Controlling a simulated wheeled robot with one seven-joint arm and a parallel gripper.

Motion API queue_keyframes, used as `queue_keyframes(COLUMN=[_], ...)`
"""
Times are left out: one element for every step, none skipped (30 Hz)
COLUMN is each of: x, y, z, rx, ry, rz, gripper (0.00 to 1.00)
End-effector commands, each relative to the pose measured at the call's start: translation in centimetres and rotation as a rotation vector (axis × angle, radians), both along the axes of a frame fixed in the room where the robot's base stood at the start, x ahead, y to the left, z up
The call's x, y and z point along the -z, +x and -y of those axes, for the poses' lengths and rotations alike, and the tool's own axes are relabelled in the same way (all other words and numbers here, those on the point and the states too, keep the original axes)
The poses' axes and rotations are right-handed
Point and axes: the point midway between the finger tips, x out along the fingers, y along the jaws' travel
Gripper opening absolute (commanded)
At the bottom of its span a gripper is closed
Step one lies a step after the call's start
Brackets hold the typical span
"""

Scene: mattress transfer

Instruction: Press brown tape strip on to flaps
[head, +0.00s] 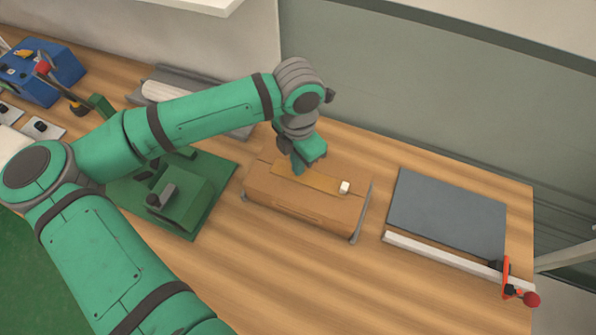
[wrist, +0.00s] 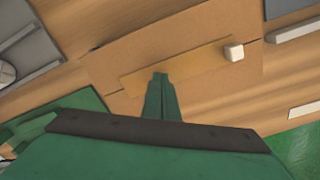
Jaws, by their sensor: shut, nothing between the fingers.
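A closed cardboard box (head: 300,211) lies on the wooden bench in the head view; its top also shows in the wrist view (wrist: 150,48). A brown tape strip (head: 318,183) lies along the middle of the top flaps (head: 335,205), and it shows in the wrist view (wrist: 195,60). A small white block (head: 345,187) sits at the strip's right end, also in the wrist view (wrist: 234,52). My gripper (head: 297,172) is shut and empty at the strip's left part, fingers (wrist: 160,76) pointing down. I cannot tell whether the fingertips touch the tape.
A dark grey board (head: 447,212) with a white edge bar and a red-knobbed lever (head: 520,296) lies to the right. A green device (head: 180,200) stands left of the box. A grey tray with a white roll (head: 172,92) lies behind. Bare wood lies in front.

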Motion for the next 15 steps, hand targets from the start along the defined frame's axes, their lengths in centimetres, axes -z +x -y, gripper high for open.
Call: queue_keyframes(x=[0.11,0.16,0.23,0.28,0.34,0.41,0.46,0.51,0.58,0.63,0.68,0.75,0.80,0.84,0.91], y=[-0.01,-0.01,-0.01,-0.01,-0.01,-0.01,-0.01,-0.01,-0.01,-0.01,0.00,0.00,0.00,0.01,0.02], z=[-0.01,-0.01,-0.01,-0.01,-0.01,-0.02,-0.02,-0.02,-0.02,-0.02,-0.02,-0.01,-0.01,-0.02,-0.01], rx=[0.000,0.000,0.000,0.000,0.000,0.000,0.000,0.000,0.000,0.000,0.000,0.000,0.000,0.000,0.000], ry=[0.000,0.000,0.000,0.000,0.000,0.000,0.000,0.000,0.000,0.000,0.000,0.001,0.001,0.001,0.000], rz=[0.000,0.000,-0.001,-0.001,-0.001,-0.001,-0.001,-0.001,-0.001,-0.001,-0.001,-0.001,-0.001,-0.001,0.000], gripper=[0.00,0.00,0.00,0.00,0.00,0.00,0.00,0.00,0.00,0.00,0.00,0.00,0.00,0.00,0.00])
